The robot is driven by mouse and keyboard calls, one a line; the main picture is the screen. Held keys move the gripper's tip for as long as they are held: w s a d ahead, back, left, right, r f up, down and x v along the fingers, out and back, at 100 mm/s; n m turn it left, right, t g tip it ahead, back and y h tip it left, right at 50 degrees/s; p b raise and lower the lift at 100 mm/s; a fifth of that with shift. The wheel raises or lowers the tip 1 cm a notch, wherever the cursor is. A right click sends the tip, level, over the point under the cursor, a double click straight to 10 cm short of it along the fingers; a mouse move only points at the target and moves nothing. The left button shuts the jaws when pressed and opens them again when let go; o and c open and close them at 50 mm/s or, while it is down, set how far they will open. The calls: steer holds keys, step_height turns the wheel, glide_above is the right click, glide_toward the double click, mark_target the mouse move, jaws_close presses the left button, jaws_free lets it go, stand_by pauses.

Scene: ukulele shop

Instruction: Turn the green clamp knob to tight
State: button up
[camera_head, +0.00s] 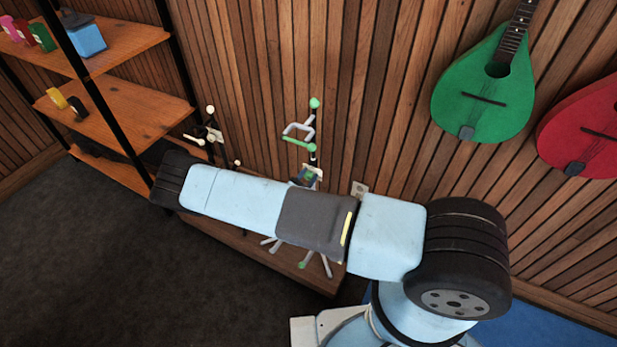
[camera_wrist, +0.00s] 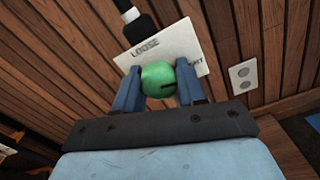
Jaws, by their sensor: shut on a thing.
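In the wrist view, the green clamp knob (camera_wrist: 158,80) is a round green ball with a dark slot or mark on its right side. My gripper (camera_wrist: 160,88) has its two blue fingers on either side of the knob, shut on it. Behind the knob is a white card (camera_wrist: 165,45) that reads "LOOSE" at its upper left; lettering at its right is partly hidden. A black post (camera_wrist: 135,22) rises above the card.
A second stand with cream tips (camera_head: 211,110) is to the left. A wooden shelf (camera_head: 130,120) with small boxes is farther left. Green (camera_head: 490,85) and red (camera_head: 590,130) instruments hang on the slatted wall. A wall socket (camera_wrist: 243,76) is right of the card.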

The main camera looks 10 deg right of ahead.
steer(key=shift+f, duration=0.1)
steer(key=o, duration=1)
steer(key=shift+o, duration=0.2)
steer(key=v, duration=1.3)
steer(key=shift+s+a, duration=0.25)
steer(key=shift+s, duration=0.1)
